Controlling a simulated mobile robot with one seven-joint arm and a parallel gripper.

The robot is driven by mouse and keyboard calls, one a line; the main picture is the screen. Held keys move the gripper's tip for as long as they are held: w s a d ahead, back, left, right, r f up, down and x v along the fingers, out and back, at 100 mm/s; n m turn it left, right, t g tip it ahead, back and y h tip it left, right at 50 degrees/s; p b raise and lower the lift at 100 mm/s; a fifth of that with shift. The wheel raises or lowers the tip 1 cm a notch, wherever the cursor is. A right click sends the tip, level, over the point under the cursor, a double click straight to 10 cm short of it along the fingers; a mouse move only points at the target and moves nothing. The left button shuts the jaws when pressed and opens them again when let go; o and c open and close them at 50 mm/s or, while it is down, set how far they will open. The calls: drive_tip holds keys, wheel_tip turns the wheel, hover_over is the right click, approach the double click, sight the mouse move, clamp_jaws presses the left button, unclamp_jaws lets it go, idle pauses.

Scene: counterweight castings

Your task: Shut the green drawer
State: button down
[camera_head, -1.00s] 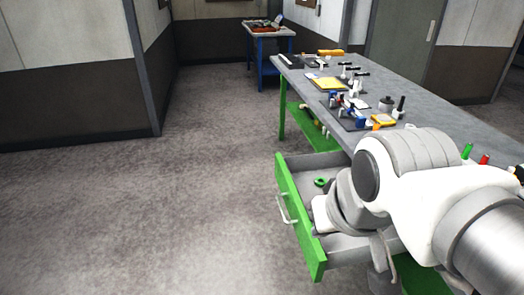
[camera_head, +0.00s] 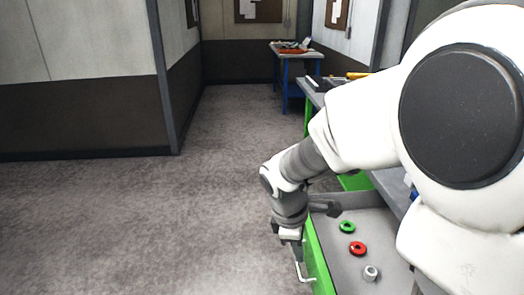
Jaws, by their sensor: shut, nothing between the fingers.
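The green drawer stands open, with its green front panel (camera_head: 318,262) facing left and its grey tray to the right. A pale bar handle (camera_head: 300,272) is on the outer side of the front. My gripper (camera_head: 292,240) is shut and empty, pointing down at the outer side of the drawer front, just above the handle. I cannot tell whether it touches the panel. My arm hides much of the workbench and part of the drawer's right side.
A green ring (camera_head: 347,227), a red ring (camera_head: 357,248) and a small pale grey part (camera_head: 371,273) lie in the drawer. A blue-legged table (camera_head: 290,48) stands at the back. The floor (camera_head: 130,225) to the left is clear.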

drive_tip(key=w+d+f+n+b, duration=0.1)
drive_tip(key=d+f, duration=0.1)
drive_tip(key=f, duration=0.6)
drive_tip(key=d+f+n+b, duration=0.2)
drive_tip(key=d+f, duration=0.1)
drive_tip(key=f, duration=0.5)
drive_tip(key=shift+w+f+n+g+b, duration=0.3)
drive_tip(key=shift+w+f+g, duration=0.05)
drive_tip(key=shift+g, duration=0.05)
drive_tip(key=shift+d, duration=0.15)
